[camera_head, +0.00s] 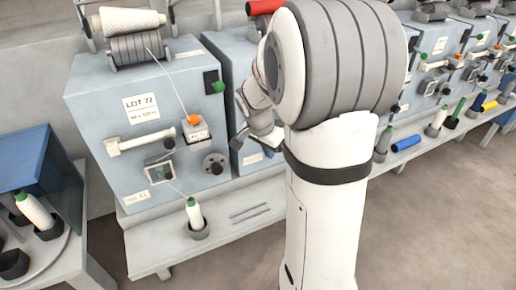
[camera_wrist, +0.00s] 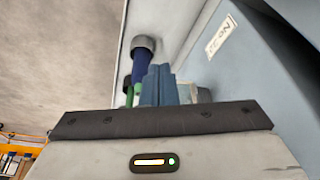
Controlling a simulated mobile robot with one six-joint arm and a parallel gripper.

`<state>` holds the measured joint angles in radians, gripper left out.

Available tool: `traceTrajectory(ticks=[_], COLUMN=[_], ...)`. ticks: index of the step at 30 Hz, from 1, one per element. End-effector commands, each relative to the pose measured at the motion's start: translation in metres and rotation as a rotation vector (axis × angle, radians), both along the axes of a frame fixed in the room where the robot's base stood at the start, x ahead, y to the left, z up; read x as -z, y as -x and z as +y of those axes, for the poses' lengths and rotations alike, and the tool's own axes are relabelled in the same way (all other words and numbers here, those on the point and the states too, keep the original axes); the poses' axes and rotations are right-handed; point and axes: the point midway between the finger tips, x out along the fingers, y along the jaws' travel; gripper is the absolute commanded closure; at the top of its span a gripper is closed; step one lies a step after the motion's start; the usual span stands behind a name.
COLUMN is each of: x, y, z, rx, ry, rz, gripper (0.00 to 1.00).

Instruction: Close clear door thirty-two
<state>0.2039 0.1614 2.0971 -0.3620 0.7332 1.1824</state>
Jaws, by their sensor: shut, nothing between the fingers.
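The spinning frame that holds door thirty-two is the blue-grey unit (camera_head: 232,52) behind my arm in the head view, and most of its front is hidden. A white label reading about "No 32" (camera_wrist: 221,37) shows on a blue-grey face at the upper right of the wrist view. I cannot make out the clear door in either view. My gripper (camera_head: 268,140) is beside this unit's front in the head view. In the wrist view its blue-grey fingers (camera_wrist: 158,82) are together with nothing between them.
The left frame, labelled No 31 (camera_head: 137,198), has a small window (camera_head: 160,172) and a bobbin in a dark cup (camera_head: 197,225) on the shelf. A dark blue and green bobbin (camera_wrist: 141,70) is beyond my fingers. More frames stand right; the floor at right is clear.

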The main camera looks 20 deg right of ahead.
Motion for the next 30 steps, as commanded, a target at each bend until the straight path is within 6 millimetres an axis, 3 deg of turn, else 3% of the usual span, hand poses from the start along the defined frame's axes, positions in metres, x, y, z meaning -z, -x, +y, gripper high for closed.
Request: traceTrajectory(ticks=[3,9,16,17,18,21,30], x=[0.003,0.004,0.004,0.003,0.004,0.004,0.004], y=[-0.006,-0.01,-0.01,-0.011,-0.01,-0.01,-0.011], z=[-0.014,-0.021,-0.021,0.004,-0.008,-0.017,-0.016], rx=[0.002,-0.001,-0.002,-0.017,-0.005,-0.007,-0.084], ry=[0.0,0.0,0.0,0.001,-0.001,0.0,-0.001], rz=[0.0,0.0,0.001,0.001,0.001,0.0,0.001], gripper=[1.0,1.0,1.0,1.0,1.0,1.0,1.0])
